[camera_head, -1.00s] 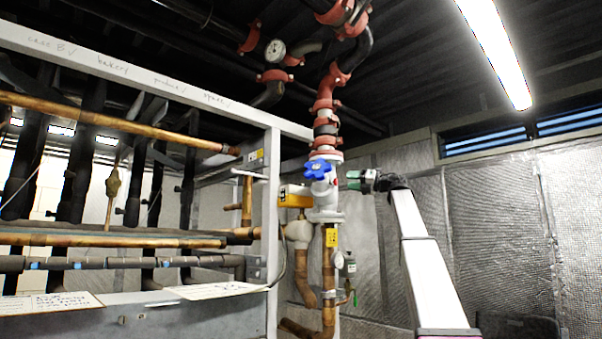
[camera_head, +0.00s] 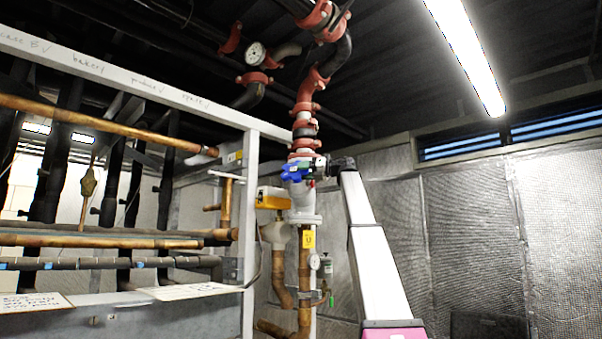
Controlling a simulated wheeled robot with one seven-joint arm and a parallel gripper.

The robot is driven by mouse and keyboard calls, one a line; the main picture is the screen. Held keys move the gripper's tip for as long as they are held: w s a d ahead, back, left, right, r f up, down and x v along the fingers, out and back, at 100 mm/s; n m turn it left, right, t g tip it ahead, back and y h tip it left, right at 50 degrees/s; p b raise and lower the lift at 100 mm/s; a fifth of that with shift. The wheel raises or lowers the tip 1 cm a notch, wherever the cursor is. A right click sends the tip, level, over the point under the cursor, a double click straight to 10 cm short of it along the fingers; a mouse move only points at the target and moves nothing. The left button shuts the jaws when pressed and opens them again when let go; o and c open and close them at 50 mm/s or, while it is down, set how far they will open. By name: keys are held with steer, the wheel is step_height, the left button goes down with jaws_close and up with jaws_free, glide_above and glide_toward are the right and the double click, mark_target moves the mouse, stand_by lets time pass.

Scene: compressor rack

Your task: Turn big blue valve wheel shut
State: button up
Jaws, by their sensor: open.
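The blue valve wheel (camera_head: 293,171) sits on the front of a pale valve body (camera_head: 303,199) on the vertical pipe with red couplings. My gripper (camera_head: 314,167) is at the wheel's right side, at about its height, and overlaps its right edge in the picture. It is open, with no thing seen held. I cannot tell whether the fingers touch the wheel or stand in front of it. The gripper hides the right part of the wheel.
A white metal frame (camera_head: 250,215) with copper and black pipes fills the left. A yellow box (camera_head: 272,198) sits left of the valve.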

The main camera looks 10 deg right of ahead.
steer(key=shift+w+a, duration=0.3)
steer(key=shift+a, duration=0.35)
jaws_close()
steer(key=shift+s+f+t, duration=0.1)
steer(key=shift+f+t, duration=0.05)
steer(key=shift+t, duration=0.15)
